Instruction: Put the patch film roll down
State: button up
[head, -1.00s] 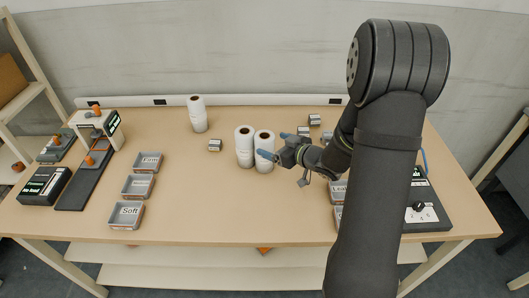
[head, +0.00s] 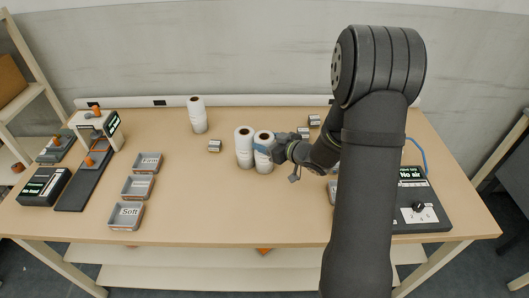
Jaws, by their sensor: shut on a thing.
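Two white rolls stand in a stack at mid-table, the right-hand stack of a close pair, its upper roll (head: 264,138) showing a dark core hole. No label shows which roll is the patch film.
The left stack (head: 244,147) stands right beside the held roll. Another stack (head: 197,114) stands at the back. Small grey boxes (head: 215,146) lie nearby. Trays (head: 126,216) and a machine (head: 96,130) are at left, a control box (head: 422,202) at right. The front middle is clear.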

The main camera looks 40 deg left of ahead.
jog(key=shift+r, duration=0.75)
jog(key=r, duration=0.3)
jog(key=shift+w+d+r, duration=0.15)
jog(key=shift+w+d, duration=0.1)
jog(key=shift+d, duration=0.1)
jog(key=w+d+r, duration=0.4)
jog(key=d+r, duration=0.2)
jog(key=d, duration=0.3)
jog(key=w+a, duration=0.4)
jog(key=a, duration=0.7)
jog(key=w+a, duration=0.5)
jog(key=a, duration=0.6)
jog(key=s+a+f, duration=0.5)
jog(key=a+f, duration=0.5)
jog(key=a, duration=0.1)
jog(key=shift+s+f, duration=0.2)
jog(key=shift+s, duration=0.15)
